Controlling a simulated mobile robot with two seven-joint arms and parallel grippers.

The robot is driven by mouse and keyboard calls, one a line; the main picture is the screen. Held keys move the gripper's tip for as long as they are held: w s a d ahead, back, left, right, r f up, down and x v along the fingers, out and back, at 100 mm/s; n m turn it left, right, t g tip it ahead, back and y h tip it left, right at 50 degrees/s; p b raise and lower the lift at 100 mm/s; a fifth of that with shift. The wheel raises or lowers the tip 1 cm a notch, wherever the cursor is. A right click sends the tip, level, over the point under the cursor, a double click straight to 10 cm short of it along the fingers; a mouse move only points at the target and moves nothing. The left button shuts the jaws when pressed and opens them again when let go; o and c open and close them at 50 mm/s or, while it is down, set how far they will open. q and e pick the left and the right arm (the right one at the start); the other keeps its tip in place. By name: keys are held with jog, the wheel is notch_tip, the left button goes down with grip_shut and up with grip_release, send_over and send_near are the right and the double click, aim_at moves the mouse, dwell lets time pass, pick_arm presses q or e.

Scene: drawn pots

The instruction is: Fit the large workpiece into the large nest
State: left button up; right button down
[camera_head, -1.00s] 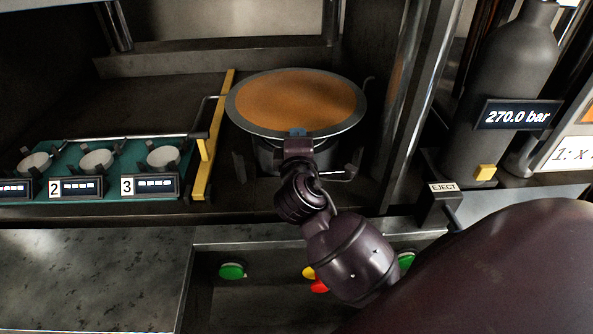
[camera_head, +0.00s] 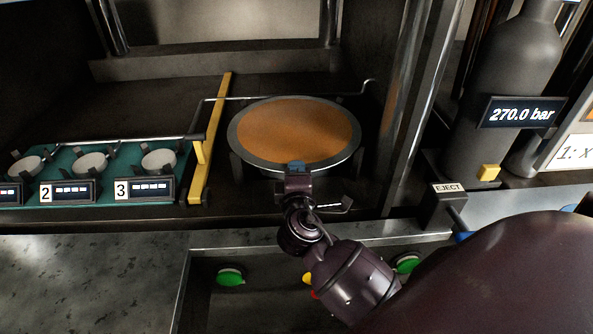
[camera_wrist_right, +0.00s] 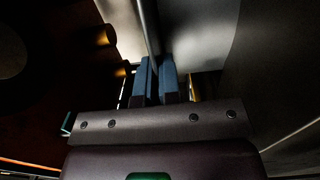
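The large workpiece (camera_head: 295,130) is a round piece with an orange top and a grey rim. It is in the middle of the head view and looks level. The large nest (camera_head: 237,165) is under and around it, with dark upright prongs showing near the rim; most of it is hidden. I cannot tell whether the workpiece rests fully in it. My right gripper (camera_head: 296,166) is at the near rim. Its blue fingers (camera_wrist_right: 156,82) are close together in the wrist view, with a thin edge between them. My left gripper is not in view.
A yellow bar (camera_head: 210,140) with a rail stands left of the nest. A green tray (camera_head: 120,160) with small round nests and numbered displays lies further left. A metal column (camera_head: 410,110) and an eject lever (camera_head: 447,200) are on the right. Green buttons (camera_head: 230,275) sit below.

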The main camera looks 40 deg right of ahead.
jog(key=shift+r, duration=0.1)
jog(key=c, duration=1.3)
grip_release()
jog(key=shift+f, duration=0.2)
jog(key=shift+r, duration=0.25)
jog(key=b+v, duration=0.1)
jog(key=v, duration=1)
jog(key=shift+s+a+f, duration=0.1)
jog(key=shift+s+f, duration=0.1)
jog(key=shift+s, duration=0.05)
jog(key=shift+s+a+r, duration=0.1)
jog(key=shift+s+a, duration=0.05)
jog(key=shift+s, duration=0.05)
